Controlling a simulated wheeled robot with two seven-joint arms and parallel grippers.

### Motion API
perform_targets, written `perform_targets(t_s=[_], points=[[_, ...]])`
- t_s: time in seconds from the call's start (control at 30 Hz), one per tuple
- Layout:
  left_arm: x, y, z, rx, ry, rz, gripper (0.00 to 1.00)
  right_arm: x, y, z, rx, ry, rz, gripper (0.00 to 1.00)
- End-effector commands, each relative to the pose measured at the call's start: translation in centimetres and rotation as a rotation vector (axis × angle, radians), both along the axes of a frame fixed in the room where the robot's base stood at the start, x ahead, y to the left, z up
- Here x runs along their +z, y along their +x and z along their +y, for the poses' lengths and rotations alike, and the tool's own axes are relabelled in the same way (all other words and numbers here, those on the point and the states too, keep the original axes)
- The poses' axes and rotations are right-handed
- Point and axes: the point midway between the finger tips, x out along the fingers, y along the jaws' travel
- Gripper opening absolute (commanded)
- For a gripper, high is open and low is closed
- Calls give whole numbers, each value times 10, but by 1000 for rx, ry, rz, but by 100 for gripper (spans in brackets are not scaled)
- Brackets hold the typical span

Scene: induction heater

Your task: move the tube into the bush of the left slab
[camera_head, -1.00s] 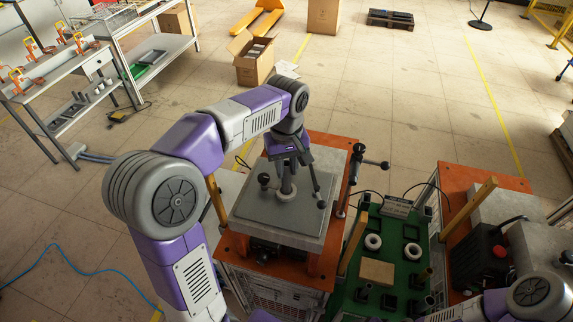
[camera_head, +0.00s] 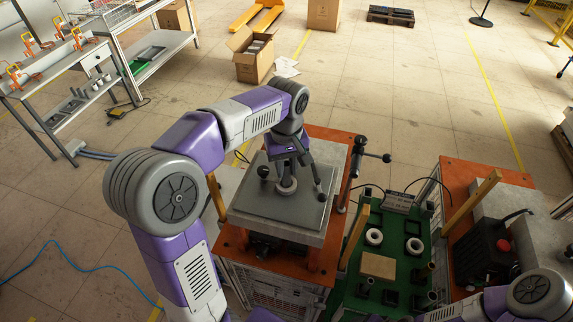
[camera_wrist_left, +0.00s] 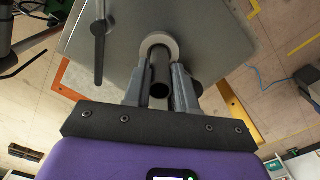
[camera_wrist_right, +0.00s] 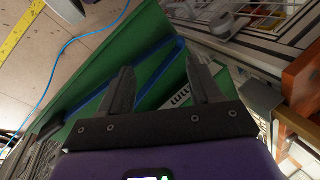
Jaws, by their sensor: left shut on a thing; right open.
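My left gripper (camera_head: 288,164) is over the left slab (camera_head: 262,212), a grey plate on an orange-topped stand. In the left wrist view its fingers (camera_wrist_left: 160,90) are shut on a dark tube (camera_wrist_left: 160,77), which points away toward the slab. The light ring-shaped bush (camera_wrist_left: 158,42) lies at the tube's far end, and the tube overlaps its opening. In the head view the bush (camera_head: 287,190) sits on the slab below the gripper. I cannot tell how deep the tube goes. My right gripper (camera_wrist_right: 160,92) is open and empty above a green surface.
A green tray (camera_head: 345,290) with white rings, a tan block and dark parts is to the right. A second orange-topped stand (camera_head: 455,175) lies farther right.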

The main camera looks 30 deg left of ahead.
Motion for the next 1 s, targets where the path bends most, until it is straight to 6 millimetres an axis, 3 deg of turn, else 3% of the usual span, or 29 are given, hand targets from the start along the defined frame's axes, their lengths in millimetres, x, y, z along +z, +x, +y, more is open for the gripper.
perform_targets(t_s=[0.4, 0.87, 0.9, 1.0], points=[[-14, 0, 0, 0, 0, 0, 0, -11, 1, 0, 0, 0, -1, 66], [-16, -1, 0, 0, 0, 3, 0, -12, 1, -1, -2, -1, -1, 66], [-16, -1, 0, 0, -1, 4, 30, -12, 1, -1, -2, -1, -1, 66], [-16, -1, 0, 0, 0, 3, 46, -12, 1, -1, -2, -2, -2, 66]])
